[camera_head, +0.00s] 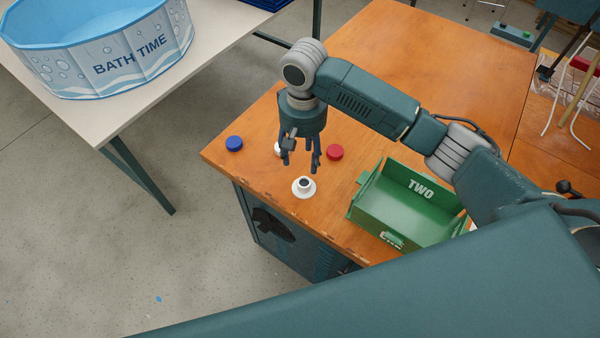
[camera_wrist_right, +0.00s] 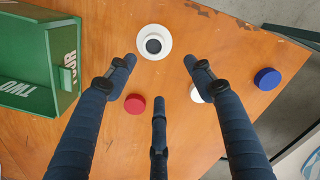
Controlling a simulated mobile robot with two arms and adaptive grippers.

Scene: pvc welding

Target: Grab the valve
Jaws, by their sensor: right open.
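A white flanged piece with a dark round opening (camera_head: 304,188) stands on the orange wooden table near its front edge. It looks most like the valve, but I cannot be sure. It also shows at the top of the right wrist view (camera_wrist_right: 153,42). My right gripper (camera_head: 300,164) points down above the table, just behind this piece in the head view. Its three fingers (camera_wrist_right: 158,78) are spread open and empty, apart from the piece. My left gripper is not in view.
A red cap (camera_head: 335,152), a blue cap (camera_head: 234,144) and a partly hidden white cap (camera_wrist_right: 196,96) lie nearby. A green bin marked TWO (camera_head: 408,206) stands to the right. A blue tub (camera_head: 100,50) stands on another table. The back of the wooden table is clear.

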